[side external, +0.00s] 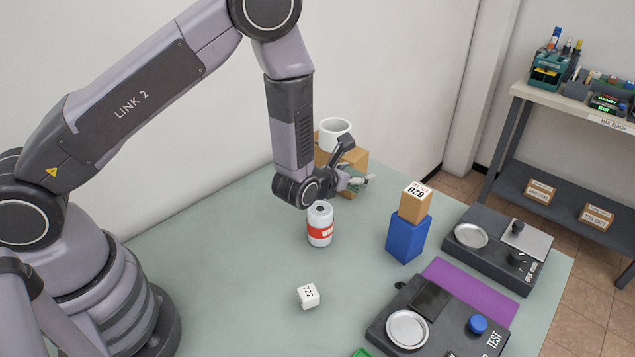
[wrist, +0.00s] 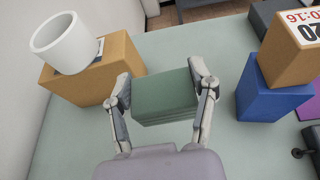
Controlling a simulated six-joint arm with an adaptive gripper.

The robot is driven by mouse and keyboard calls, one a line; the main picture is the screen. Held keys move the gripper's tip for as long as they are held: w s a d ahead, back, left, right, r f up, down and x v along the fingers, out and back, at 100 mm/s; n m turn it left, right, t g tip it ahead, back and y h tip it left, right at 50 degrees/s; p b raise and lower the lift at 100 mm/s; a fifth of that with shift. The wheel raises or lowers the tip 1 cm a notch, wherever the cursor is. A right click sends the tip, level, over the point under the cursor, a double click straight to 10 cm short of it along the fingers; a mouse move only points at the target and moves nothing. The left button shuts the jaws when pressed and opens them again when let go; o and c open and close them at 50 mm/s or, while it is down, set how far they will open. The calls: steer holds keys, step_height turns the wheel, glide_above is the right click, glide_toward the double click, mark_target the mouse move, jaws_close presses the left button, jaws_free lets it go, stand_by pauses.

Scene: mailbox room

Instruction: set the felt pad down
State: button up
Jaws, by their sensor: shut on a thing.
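The felt pad (wrist: 165,96) is a dark green, thick block with layered edges. In the wrist view it sits between the two fingers of my gripper (wrist: 163,100), which are shut on its left and right sides. In the side external view my gripper (side external: 356,181) is at the back of the table, in front of a cardboard box, and the pad is mostly hidden by the fingers. I cannot tell whether the pad touches the table.
A white cup (wrist: 66,42) stands on the cardboard box (wrist: 92,80), left of my gripper. A blue block (side external: 408,238) with a small carton (side external: 415,203) on top stands to the right. A white can (side external: 320,225) and white cube (side external: 308,296) stand nearer. Open table lies between.

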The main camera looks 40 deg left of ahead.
step_height(320, 180, up, 5)
steer(key=shift+s+f, duration=0.1)
steer(key=shift+f, duration=0.05)
steer(key=s+a+n+g+y, duration=0.2)
steer(key=s+a+n+y, duration=0.15)
steer(key=a, duration=0.25)
steer(key=s+a+n+g+y, duration=0.1)
steer(key=s+a+n+y, duration=0.1)
steer(key=a+n+y, duration=0.3)
steer(key=n+g+y, duration=0.4)
steer(key=n+g, duration=0.5)
steer(key=g, duration=0.1)
glide_above(227, 234)
step_height(227, 234, down, 18)
steer(key=shift+r, duration=0.1)
steer(key=shift+f, duration=0.2)
steer(key=o, duration=0.9)
